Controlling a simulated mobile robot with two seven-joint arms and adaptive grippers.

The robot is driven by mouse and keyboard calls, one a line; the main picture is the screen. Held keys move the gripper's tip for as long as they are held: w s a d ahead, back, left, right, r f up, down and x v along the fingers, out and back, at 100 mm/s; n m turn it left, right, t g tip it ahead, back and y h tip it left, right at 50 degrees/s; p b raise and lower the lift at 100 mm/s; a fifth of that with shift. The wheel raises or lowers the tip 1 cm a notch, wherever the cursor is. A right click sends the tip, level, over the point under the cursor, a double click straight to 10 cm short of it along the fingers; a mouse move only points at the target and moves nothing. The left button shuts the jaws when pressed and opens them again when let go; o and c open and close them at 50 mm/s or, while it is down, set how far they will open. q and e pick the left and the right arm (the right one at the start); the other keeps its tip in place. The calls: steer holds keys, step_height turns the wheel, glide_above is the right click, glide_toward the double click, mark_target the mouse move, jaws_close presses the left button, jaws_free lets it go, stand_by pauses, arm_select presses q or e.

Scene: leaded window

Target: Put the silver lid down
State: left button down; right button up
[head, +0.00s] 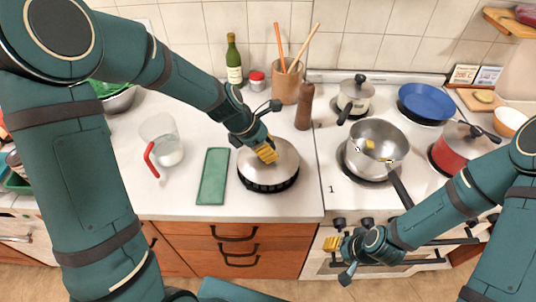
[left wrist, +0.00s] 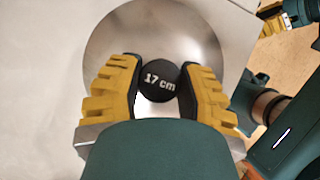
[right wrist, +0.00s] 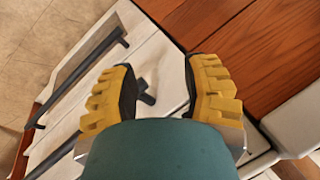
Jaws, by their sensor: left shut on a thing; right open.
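The silver lid (head: 283,155) is over a round black trivet (head: 268,187) on the white counter, right of the green mat. The lid looks level and hides most of the trivet; I cannot tell whether they touch. My left gripper (head: 266,151) is shut on the lid's black knob. In the left wrist view the knob (left wrist: 158,80), marked "17 cm", sits between the yellow fingers, with the lid (left wrist: 150,30) around it. My right gripper (head: 335,244) is open and empty in front of the cabinet and stove. It also shows in the right wrist view (right wrist: 160,90).
A green mat (head: 213,177) and a measuring jug (head: 165,150) stand left of the lid. A pepper mill (head: 305,107), utensil crock (head: 284,86) and bottle (head: 233,62) are behind. An open silver pot (head: 376,135) is on the stove, right, near a red pot (head: 457,150).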

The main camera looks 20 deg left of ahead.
arm_select(q)
steer(key=shift+f, duration=1.2)
steer(key=shift+f, duration=0.1)
steer(key=c, duration=0.6)
jaws_free()
steer(key=shift+a+r, duration=0.1)
steer(key=shift+r, duration=0.2)
steer(key=p+v, duration=0.2)
steer(key=v, duration=0.9)
steer(key=shift+a+r, duration=0.2)
steer(key=shift+r, duration=0.05)
steer(key=shift+s+f, duration=0.1)
steer(key=shift+s, duration=0.05)
